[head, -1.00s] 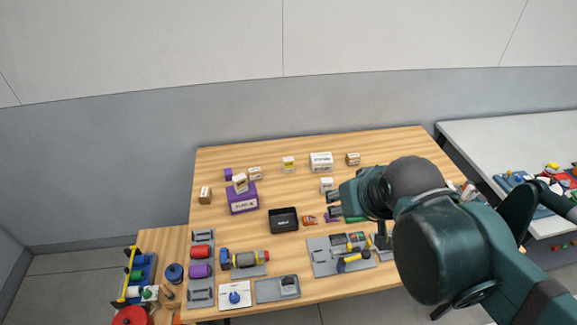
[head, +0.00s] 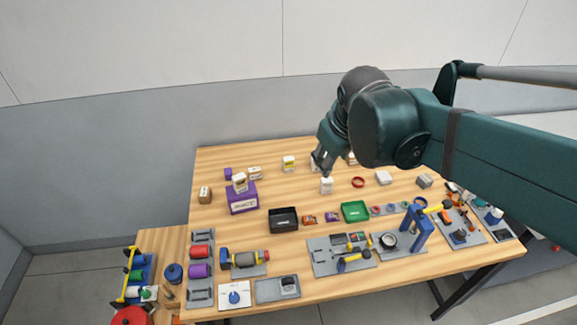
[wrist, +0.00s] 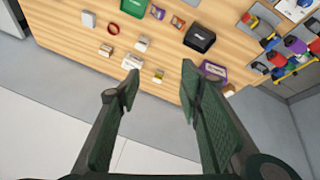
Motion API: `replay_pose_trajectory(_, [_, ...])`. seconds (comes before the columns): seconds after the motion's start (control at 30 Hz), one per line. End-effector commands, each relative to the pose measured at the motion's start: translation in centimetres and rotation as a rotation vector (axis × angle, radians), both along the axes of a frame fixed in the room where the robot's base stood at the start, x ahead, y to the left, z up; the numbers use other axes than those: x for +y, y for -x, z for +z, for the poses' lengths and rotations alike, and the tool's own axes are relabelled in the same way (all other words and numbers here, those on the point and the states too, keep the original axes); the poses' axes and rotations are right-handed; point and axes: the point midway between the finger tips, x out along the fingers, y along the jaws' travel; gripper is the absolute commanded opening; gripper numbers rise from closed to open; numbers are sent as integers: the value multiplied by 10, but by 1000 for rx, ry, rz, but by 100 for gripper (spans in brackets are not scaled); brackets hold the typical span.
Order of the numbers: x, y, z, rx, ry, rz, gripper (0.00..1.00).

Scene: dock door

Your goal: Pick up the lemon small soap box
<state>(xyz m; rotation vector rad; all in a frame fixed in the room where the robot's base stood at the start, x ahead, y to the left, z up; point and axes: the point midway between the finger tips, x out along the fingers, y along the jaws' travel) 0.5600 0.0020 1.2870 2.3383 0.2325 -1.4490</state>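A white box (head: 327,185) stands nearer the front. Another small box (head: 254,173) is to the left. A purple box (head: 243,200) carries a small box on top. A black tray (head: 284,220) and green tray (head: 355,211) lie forward. The wall is behind the table.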

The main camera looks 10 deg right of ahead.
Motion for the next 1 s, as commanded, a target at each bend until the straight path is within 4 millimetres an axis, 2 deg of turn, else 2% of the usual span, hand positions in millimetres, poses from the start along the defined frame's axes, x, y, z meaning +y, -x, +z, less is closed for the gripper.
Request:
replay_pose_trajectory(0.47, [6,-78,-5,93,127,178,37])
replay_pose_trajectory(1.0, [15,-165,-32,204,259,381,37])
